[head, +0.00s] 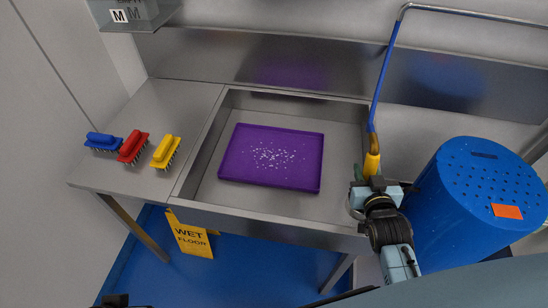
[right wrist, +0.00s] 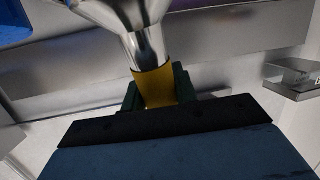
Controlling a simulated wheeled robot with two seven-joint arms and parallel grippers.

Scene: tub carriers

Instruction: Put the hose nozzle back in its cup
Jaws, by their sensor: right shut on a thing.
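The hose nozzle (head: 372,163) has a yellow grip and hangs on a blue hose by the sink's right edge. My right gripper (head: 371,181) is shut on the yellow grip. In the right wrist view the yellow grip (right wrist: 157,88) sits between the dark fingers (right wrist: 157,92), with shiny metal above it. I cannot make out the cup with certainty; a dark, rounded edge shows just left of my right gripper, partly hidden by it. A small dark part of my left gripper (head: 115,300) seems to show at the bottom left; its jaws cannot be made out.
A purple tray (head: 230,166) with pale bits lies in the steel sink (head: 208,182). Blue (head: 103,141), red (head: 133,147) and yellow (head: 166,152) brushes lie on the left counter. A big blue tub (head: 440,225) stands close to my right gripper. A yellow wet-floor sign (head: 190,236) is below.

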